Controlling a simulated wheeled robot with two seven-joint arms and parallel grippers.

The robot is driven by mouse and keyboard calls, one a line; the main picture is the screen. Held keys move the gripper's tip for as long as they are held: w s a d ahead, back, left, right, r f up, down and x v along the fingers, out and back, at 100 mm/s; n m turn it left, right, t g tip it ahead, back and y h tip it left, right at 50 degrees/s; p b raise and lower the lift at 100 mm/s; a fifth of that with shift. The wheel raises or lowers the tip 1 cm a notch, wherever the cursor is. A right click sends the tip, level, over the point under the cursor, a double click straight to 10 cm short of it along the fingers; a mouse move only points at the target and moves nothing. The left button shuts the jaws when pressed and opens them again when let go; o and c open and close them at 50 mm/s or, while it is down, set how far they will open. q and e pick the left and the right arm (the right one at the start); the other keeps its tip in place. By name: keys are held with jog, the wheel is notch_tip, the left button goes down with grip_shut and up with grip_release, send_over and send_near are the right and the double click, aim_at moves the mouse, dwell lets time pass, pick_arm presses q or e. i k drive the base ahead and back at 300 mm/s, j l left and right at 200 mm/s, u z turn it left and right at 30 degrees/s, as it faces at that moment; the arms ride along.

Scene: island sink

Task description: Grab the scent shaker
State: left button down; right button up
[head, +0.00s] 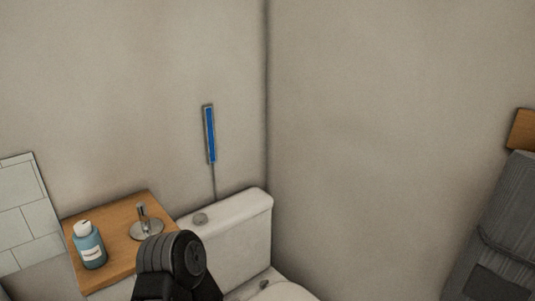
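A blue bottle (89,250) with a white cap and a pale label stands upright on a wooden counter (115,222) at the lower left. It looks most like the scent shaker, but its label is too small to read. A black rounded part of my own arm rises at the bottom, right of the bottle and apart from it in the picture. Neither gripper's fingers show.
A metal tap (146,222) stands on the counter right of the bottle. A white toilet (245,225) is in the corner, with a blue strip (210,135) on the wall above. A grey fabric item (505,245) is at the far right.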

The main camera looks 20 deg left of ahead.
aim_at(91, 249)
jog(key=u, duration=1.9)
jog(key=k+z, duration=0.1)
jog(key=z, duration=0.25)
